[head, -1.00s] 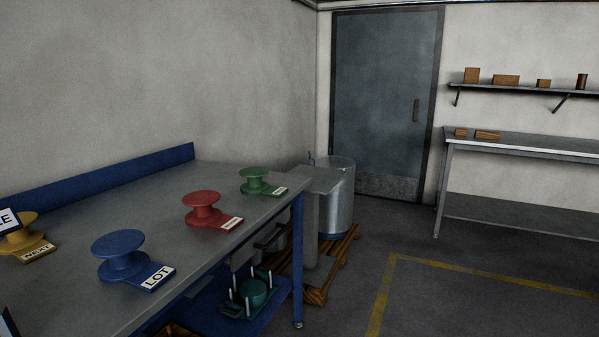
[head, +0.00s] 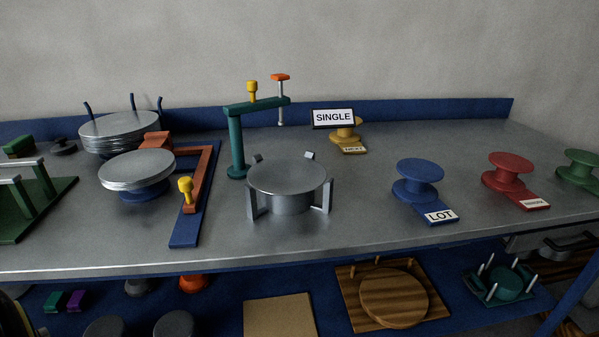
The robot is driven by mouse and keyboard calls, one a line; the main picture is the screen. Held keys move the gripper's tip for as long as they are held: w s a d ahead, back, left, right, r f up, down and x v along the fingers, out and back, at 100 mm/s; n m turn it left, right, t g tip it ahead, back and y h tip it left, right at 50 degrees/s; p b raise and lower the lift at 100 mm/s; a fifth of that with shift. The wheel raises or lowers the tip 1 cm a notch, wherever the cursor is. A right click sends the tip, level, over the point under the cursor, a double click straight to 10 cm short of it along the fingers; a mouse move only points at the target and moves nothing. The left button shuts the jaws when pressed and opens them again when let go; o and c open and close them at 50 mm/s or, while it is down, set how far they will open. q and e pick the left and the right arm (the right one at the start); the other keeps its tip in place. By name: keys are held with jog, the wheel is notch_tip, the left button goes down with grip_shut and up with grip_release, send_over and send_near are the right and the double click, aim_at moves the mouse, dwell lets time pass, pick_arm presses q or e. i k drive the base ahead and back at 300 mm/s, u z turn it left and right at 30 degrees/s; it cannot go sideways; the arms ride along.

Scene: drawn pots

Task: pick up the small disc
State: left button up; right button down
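Several round metal discs lie stacked on a blue pedestal (head: 145,194) at the left of the bench; the top disc (head: 138,166) shows best. A taller stack of discs (head: 119,126) stands behind it among blue upright pegs. A round metal plate (head: 287,175) sits in a low stand with several upright jaws at the middle. I cannot tell which of these is the small disc. Neither of my grippers shows in the head view.
A teal post with an arm (head: 236,140) and a "SINGLE" sign (head: 333,117) stand behind the jawed stand. Blue (head: 420,172), red (head: 509,165) and green spools (head: 579,163) line the right. A lower shelf holds a wooden round (head: 394,297). Bench front-centre is clear.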

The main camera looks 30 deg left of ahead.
aim_at(283, 175)
jog(key=u, duration=0.2)
jog(key=k, duration=0.35)
jog(key=u, duration=0.65)
